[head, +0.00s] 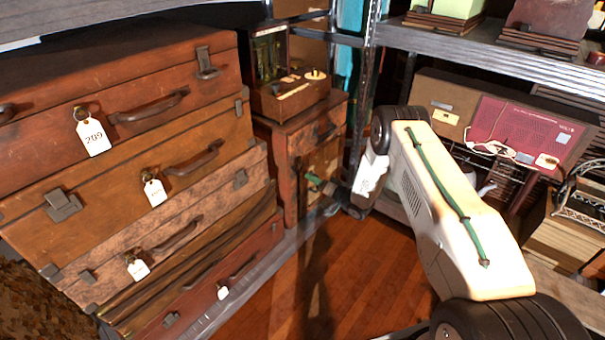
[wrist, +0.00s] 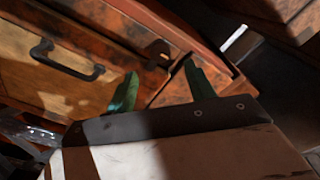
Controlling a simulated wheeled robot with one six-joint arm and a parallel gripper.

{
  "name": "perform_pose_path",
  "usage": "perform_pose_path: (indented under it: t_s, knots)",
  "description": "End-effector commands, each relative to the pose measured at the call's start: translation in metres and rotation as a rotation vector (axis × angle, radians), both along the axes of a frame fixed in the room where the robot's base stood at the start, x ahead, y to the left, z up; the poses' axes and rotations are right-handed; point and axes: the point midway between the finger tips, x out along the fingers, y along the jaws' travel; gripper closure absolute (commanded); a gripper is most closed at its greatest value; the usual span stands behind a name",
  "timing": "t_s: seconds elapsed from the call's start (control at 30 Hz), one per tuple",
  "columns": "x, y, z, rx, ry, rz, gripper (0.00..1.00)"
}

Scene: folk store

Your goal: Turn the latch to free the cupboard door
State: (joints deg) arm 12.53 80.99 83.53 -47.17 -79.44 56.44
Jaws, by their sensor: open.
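The small wooden cupboard (head: 290,150) stands between the suitcase stack and the metal shelving in the head view. Its door, with a pale panel (wrist: 30,82) and a dark bar handle (wrist: 68,62), fills the left of the wrist view and looks closed. A small dark latch (wrist: 158,52) sits on the reddish frame at the door's edge. My gripper (wrist: 160,68) is open, its two green fingers spread to either side of the latch in the picture. I cannot tell whether they touch it. In the head view my gripper (head: 318,182) is at the cupboard front and hides the latch.
Stacked suitcases (head: 150,170) with white tags stand close on the left. A box with fittings (head: 290,92) sits on the cupboard top. Metal shelving (head: 500,50) with a red-fronted radio (head: 520,130) is on the right. The wooden floor (head: 350,260) before the cupboard is clear.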

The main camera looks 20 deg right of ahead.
Motion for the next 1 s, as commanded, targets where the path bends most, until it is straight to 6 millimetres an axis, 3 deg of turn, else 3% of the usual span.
perform_pose_path:
  t_s: [0.4, 0.77, 0.93, 1.0]
  knots:
    - [0.051, 0.035, 0.001, -0.003, -0.001, 0.001, 0.46]
    - [0.058, 0.039, 0.001, -0.003, 0.001, -0.001, 0.46]
    - [0.058, 0.038, 0.001, -0.004, 0.0, -0.001, 0.88]
    - [0.058, 0.038, 0.001, -0.003, 0.0, -0.001, 0.91]
